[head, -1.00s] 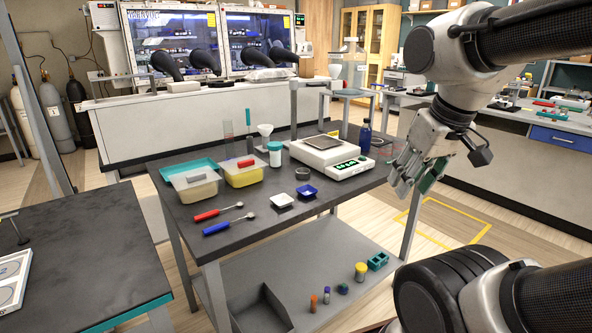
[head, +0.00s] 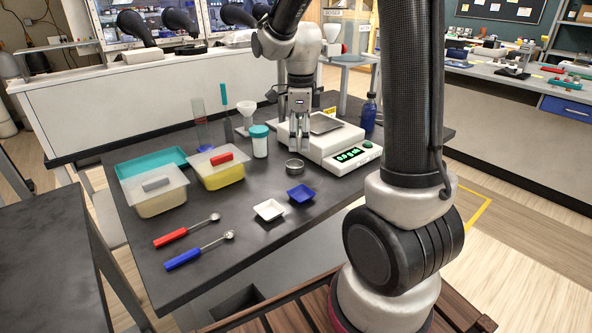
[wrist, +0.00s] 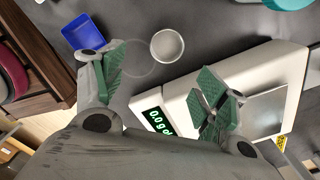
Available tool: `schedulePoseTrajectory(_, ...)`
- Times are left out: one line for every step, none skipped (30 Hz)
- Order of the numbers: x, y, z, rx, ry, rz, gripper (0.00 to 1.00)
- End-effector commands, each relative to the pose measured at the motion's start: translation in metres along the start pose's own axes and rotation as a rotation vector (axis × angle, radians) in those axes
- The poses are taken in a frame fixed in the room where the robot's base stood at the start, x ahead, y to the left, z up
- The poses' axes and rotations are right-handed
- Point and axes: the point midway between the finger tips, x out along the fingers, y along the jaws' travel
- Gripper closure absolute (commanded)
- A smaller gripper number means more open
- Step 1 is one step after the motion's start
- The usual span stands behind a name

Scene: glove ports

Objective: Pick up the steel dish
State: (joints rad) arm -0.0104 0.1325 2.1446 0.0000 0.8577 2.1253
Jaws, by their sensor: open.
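The steel dish (head: 294,169) is a small round grey dish on the dark table, just left of the white balance. It also shows in the wrist view (wrist: 167,46), near the top middle, looking empty. My gripper (head: 298,145) points down above the table, close above the dish in the head view. In the wrist view my gripper (wrist: 165,82) has its green-padded fingers spread wide with nothing between them. The dish lies beyond the fingertips, apart from them.
The white balance (head: 345,157) stands close on the right. A blue weigh boat (head: 300,193) and a white one (head: 268,210) lie in front. A teal-lidded jar (head: 259,141) and a funnel (head: 247,112) stand behind left. A blue bottle (head: 369,115) stands right of the balance.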

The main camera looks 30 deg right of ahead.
Motion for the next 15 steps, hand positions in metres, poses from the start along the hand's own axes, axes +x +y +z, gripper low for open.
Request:
schedulePoseTrajectory(0.005,-0.002,0.001,0.028,0.003,0.005,0.27)
schedulePoseTrajectory(0.009,-0.003,0.002,0.039,0.004,0.006,0.27)
schedulePoseTrajectory(0.014,-0.003,0.002,0.049,0.005,0.008,0.27)
schedulePoseTrajectory(0.017,-0.003,0.002,0.052,0.006,0.009,0.27)
schedulePoseTrajectory(0.021,-0.003,0.002,0.053,0.006,0.009,0.27)
schedulePoseTrajectory(0.026,-0.003,0.002,0.052,0.006,0.009,0.27)
schedulePoseTrajectory(0.030,-0.002,0.003,0.051,0.006,0.009,0.27)
schedulePoseTrajectory(0.033,-0.002,0.003,0.051,0.006,0.009,0.27)
schedulePoseTrajectory(0.038,-0.002,0.004,0.050,0.005,0.008,0.27)
schedulePoseTrajectory(0.042,-0.002,0.005,0.050,0.006,0.009,0.27)
schedulePoseTrajectory(0.047,-0.002,0.006,0.049,0.006,0.009,0.27)
schedulePoseTrajectory(0.054,-0.001,0.007,0.049,0.007,0.010,0.27)
schedulePoseTrajectory(0.059,-0.001,0.008,0.049,0.006,0.009,0.27)
schedulePoseTrajectory(0.064,-0.001,0.009,0.049,0.006,0.010,0.27)
schedulePoseTrajectory(0.070,-0.001,0.009,0.050,0.006,0.009,0.27)
